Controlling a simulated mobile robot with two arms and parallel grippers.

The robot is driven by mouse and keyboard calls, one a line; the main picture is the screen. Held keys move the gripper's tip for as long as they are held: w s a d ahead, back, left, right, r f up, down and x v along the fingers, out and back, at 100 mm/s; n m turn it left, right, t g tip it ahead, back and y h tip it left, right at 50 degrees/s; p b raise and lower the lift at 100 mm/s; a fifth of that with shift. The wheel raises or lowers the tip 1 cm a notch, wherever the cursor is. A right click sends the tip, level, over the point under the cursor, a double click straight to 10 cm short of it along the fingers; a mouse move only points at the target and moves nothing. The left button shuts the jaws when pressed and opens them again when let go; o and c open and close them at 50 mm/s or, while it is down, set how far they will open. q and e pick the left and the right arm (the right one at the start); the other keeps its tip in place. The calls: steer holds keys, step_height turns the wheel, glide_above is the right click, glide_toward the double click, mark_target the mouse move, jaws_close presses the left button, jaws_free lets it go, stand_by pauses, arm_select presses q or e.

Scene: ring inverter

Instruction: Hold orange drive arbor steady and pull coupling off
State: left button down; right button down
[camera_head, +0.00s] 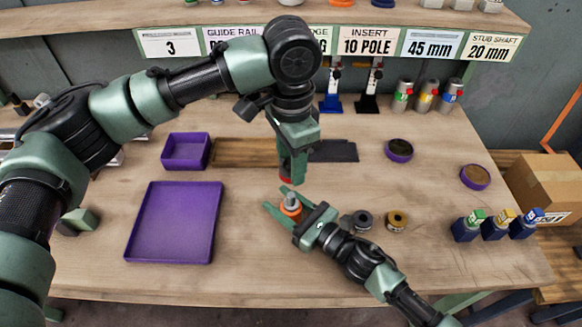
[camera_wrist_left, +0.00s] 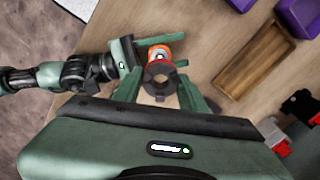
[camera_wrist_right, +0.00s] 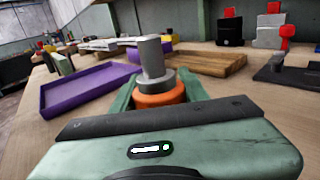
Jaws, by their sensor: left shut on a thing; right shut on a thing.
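The orange drive arbor (camera_head: 291,209) stands upright between the fingers of my right gripper (camera_head: 284,202), low over the bench. In the right wrist view the arbor (camera_wrist_right: 158,97) has an orange base, a grey flange and a bare pale grey shaft on top. My left gripper (camera_head: 287,178) points down above the arbor. In the left wrist view its fingers are shut on the coupling (camera_wrist_left: 159,84), a dark notched ring with a red part behind it. The coupling appears apart from the shaft, above it. In the head view the left fingers mostly hide it.
A flat purple tray (camera_head: 172,258), a purple bin (camera_head: 186,165) and a wooden tray (camera_head: 240,152) lie left and behind. A grey ring (camera_head: 361,220) and a brass-coloured ring (camera_head: 397,221) lie close right of my right gripper. Coloured-cap containers (camera_head: 497,228) stand far right.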

steer(key=c, duration=0.7)
jaws_free()
steer(key=shift+d, duration=0.1)
